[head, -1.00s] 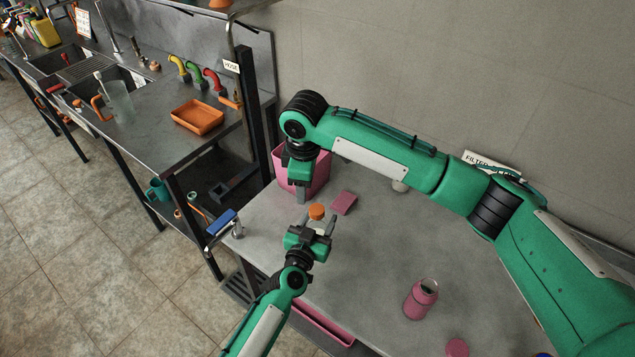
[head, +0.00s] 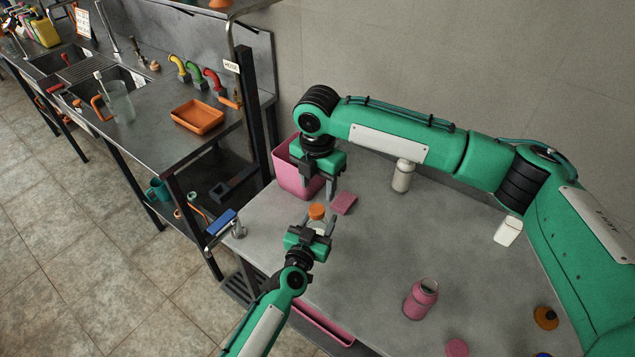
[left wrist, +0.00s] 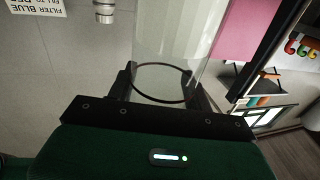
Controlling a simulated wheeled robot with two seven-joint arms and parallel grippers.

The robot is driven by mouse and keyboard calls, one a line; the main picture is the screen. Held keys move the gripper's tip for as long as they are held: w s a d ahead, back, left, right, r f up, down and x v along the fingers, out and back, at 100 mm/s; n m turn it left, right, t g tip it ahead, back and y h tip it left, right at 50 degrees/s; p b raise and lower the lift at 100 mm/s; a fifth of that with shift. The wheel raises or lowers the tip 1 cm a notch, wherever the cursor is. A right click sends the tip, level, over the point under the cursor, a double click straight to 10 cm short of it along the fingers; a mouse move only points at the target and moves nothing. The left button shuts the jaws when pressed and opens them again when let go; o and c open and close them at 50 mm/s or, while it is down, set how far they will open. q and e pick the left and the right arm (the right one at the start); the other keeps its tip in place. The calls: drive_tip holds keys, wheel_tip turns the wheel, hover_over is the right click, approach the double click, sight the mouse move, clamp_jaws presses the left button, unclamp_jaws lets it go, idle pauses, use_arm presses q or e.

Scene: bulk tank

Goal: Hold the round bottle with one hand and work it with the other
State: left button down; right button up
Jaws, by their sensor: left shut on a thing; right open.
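The round bottle, clear with an orange cap (head: 316,211), stands upright over the near left part of the grey table. My left gripper (head: 317,224) is shut on its body from the near side. In the left wrist view the clear bottle body (left wrist: 165,55) sits between the black fingers. My right gripper (head: 318,190) is open and empty, pointing down, with its fingers just above and behind the orange cap. It appears apart from the cap. The lower part of the bottle is hidden by my left gripper.
A pink bin (head: 291,172) stands behind my right gripper, and a pink sponge (head: 344,204) lies right of the bottle. A pink bottle (head: 420,300), a white bottle (head: 403,176) and a white container (head: 508,231) stand farther right. The middle of the table is clear.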

sight(318, 210)
drive_tip(key=shift+f, duration=0.15)
drive_tip(key=shift+f, duration=3.9)
drive_tip(key=c, duration=1.1)
clamp_jaws()
